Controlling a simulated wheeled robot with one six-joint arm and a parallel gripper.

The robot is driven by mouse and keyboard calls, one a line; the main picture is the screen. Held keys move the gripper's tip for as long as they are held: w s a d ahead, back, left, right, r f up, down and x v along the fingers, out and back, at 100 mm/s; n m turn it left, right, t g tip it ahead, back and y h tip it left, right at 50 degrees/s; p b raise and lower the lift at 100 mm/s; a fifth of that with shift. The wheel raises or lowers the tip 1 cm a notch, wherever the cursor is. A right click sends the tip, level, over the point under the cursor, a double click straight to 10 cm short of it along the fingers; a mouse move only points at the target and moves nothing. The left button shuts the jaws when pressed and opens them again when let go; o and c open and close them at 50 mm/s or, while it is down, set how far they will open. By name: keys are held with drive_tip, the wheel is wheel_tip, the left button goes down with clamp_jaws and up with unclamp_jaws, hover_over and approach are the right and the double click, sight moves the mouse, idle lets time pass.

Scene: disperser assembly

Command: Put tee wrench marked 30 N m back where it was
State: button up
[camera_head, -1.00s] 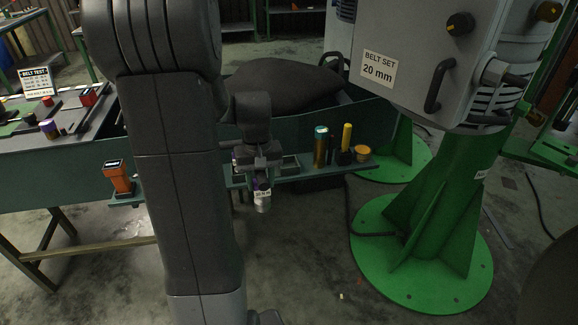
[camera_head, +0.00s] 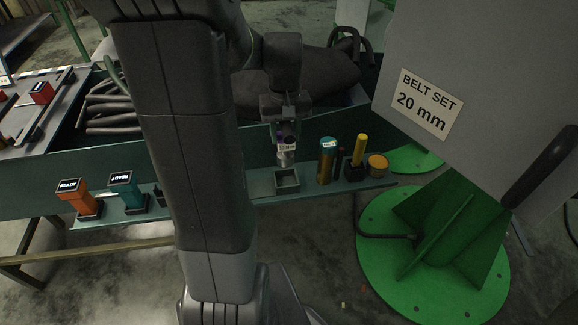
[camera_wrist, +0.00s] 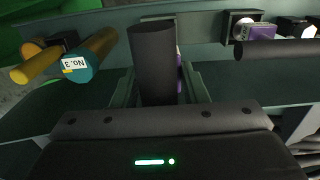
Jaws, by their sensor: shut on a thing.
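My gripper (camera_head: 285,112) is shut on the tee wrench (camera_head: 286,140), which has a purple body, a white label and a silver lower end. The label is too small to read surely. The wrench hangs upright above an empty square holder (camera_head: 287,181) on the green shelf; its silver end is at or just above the holder's back rim, and I cannot tell if they touch. In the wrist view a dark cylinder (camera_wrist: 152,60), seemingly the wrench's handle, stands between my fingers (camera_wrist: 157,92), with a purple strip behind it.
Right of the holder stand a teal-and-gold cylinder (camera_head: 326,160), a yellow cylinder (camera_head: 359,150) and an orange round piece (camera_head: 377,166). Orange (camera_head: 75,196) and teal (camera_head: 125,190) tools stand at the left. The grey belt-set box (camera_head: 455,75) is at the right. My arm hides the shelf's middle.

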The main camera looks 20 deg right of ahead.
sight(286, 154)
drive_tip(key=shift+w+d+f, duration=0.1)
drive_tip(key=shift+w+f, duration=0.05)
drive_tip(key=shift+f, duration=0.15)
wheel_tip(286, 154, down, 9)
drive_tip(key=shift+f, duration=0.15)
drive_tip(key=shift+f+b, duration=0.1)
drive_tip(key=shift+b, duration=0.25)
drive_tip(key=o, duration=1.3)
wheel_tip(286, 154, up, 12)
drive_tip(key=shift+r+p, duration=0.15)
drive_tip(key=shift+p, duration=0.35)
